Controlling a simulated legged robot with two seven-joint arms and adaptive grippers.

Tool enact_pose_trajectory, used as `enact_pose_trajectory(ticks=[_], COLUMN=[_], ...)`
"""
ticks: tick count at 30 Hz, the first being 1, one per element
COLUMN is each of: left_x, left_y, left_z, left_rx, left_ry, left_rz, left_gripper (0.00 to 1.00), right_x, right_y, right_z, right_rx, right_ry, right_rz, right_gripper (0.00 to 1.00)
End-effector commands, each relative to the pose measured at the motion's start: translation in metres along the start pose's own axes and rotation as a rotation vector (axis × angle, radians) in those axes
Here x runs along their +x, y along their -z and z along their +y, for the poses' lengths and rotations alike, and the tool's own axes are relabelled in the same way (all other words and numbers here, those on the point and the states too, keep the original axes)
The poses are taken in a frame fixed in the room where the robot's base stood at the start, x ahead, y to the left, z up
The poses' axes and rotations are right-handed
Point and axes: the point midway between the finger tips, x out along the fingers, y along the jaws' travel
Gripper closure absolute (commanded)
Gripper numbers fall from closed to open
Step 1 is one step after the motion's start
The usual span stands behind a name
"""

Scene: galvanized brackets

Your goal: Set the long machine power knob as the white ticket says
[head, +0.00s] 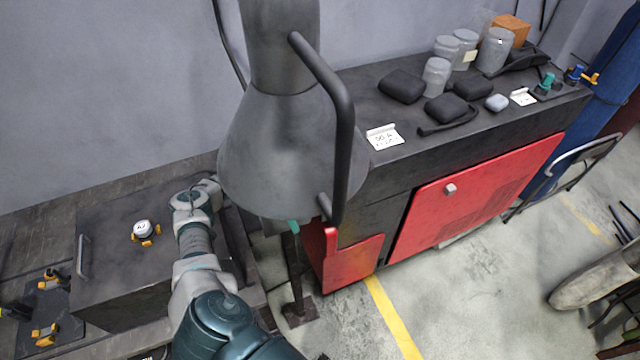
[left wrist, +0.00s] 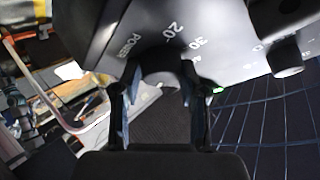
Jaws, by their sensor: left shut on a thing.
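The long machine (head: 420,165) is a black body with red panels in the head view. A white ticket (head: 385,138) stands on its top near the lamp hood; its writing is too small to read surely. In the left wrist view a dark face with POWER, 20 and 30 surrounds the power knob (left wrist: 163,66). My left gripper (left wrist: 158,78) has a finger on each side of the knob and is shut on it. The knob's pointer is hidden, so its setting cannot be told. In the head view the grey hood hides this gripper. My right gripper is not in view.
A big grey hood with a handle (head: 290,150) blocks the middle of the head view. Black pads, grey jars (head: 436,76) and a second white card (head: 523,97) are on the machine's top. A dark box (head: 110,235) lies left of my arm.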

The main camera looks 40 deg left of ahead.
Motion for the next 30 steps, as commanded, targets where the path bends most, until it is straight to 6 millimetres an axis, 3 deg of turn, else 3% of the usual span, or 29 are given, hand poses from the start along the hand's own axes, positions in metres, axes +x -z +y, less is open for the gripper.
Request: enact_pose_trajectory(ticks=[5, 6, 9, 20, 23, 30], left_x=[-0.001, -0.001, 0.0, -0.004, -0.017, -0.07], left_y=[-0.002, -0.002, -0.002, 0.001, 0.0, -0.002], left_z=[0.002, 0.002, 0.001, 0.001, 0.001, 0.001], left_rx=[-0.002, -0.002, -0.002, -0.002, -0.002, -0.003], left_ry=[-0.002, -0.001, -0.001, 0.0, 0.0, 0.0], left_rz=[-0.005, -0.005, -0.004, -0.004, -0.004, -0.006], left_gripper=[0.92, 0.55, 0.32, 0.32, 0.32, 0.32], right_x=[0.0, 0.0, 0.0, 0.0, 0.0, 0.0], right_y=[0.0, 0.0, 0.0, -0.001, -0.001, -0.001], right_z=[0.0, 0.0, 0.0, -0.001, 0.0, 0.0], right_rx=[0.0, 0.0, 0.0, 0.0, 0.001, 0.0], right_ry=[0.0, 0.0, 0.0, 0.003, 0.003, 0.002], right_rz=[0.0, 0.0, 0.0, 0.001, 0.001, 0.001], right_gripper=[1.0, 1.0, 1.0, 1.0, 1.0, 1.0])
